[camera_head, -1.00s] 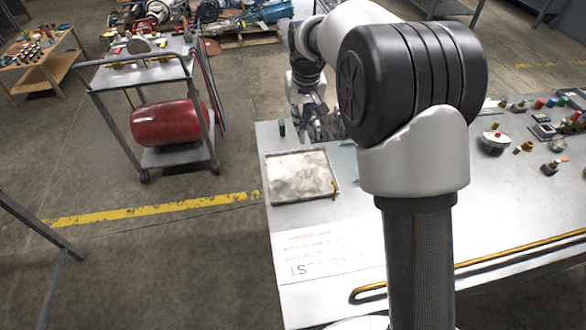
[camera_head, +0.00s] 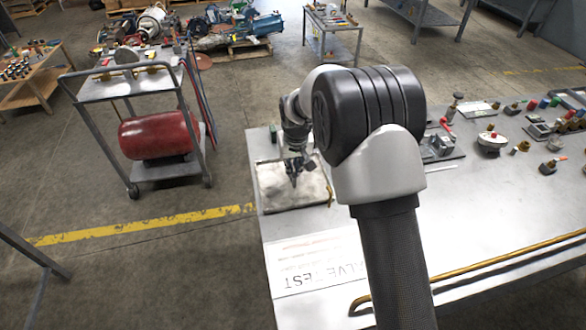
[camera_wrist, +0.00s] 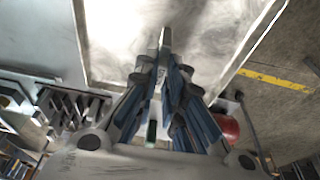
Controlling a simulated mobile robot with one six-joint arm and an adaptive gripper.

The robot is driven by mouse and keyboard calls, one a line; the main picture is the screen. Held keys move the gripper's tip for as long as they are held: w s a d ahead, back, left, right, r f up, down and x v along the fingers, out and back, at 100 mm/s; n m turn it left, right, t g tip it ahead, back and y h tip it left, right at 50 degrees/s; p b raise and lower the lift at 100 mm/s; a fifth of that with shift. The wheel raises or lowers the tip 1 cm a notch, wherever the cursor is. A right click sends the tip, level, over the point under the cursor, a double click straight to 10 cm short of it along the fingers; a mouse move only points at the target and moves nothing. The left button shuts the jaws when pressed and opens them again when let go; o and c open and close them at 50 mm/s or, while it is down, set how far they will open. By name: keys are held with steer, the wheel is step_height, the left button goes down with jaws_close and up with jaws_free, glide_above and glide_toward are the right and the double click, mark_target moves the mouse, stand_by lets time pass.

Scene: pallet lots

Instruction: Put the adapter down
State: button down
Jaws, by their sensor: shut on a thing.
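My gripper (camera_head: 293,178) is above the shallow tray (camera_head: 272,188) at the left end of the metal bench, pointing down. In the wrist view my gripper (camera_wrist: 162,62) has its fingers close together, shut on the adapter. Only a small grey piece at the fingertips (camera_wrist: 165,37) shows; the fingers hide most of it. The tray's pale, stained floor fills the wrist view beyond the fingertips. I cannot tell whether the adapter touches the tray.
A paper sign (camera_head: 315,263) lies in front of the tray, and a brass rod (camera_head: 470,262) runs along the bench's front. A small green item (camera_head: 273,133) stands behind the tray. Small fittings and a white-topped part (camera_head: 491,141) occupy the right side. A cart (camera_head: 130,82) stands left.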

steer(key=shift+f, duration=0.1)
steer(key=c, duration=1.7)
jaws_free()
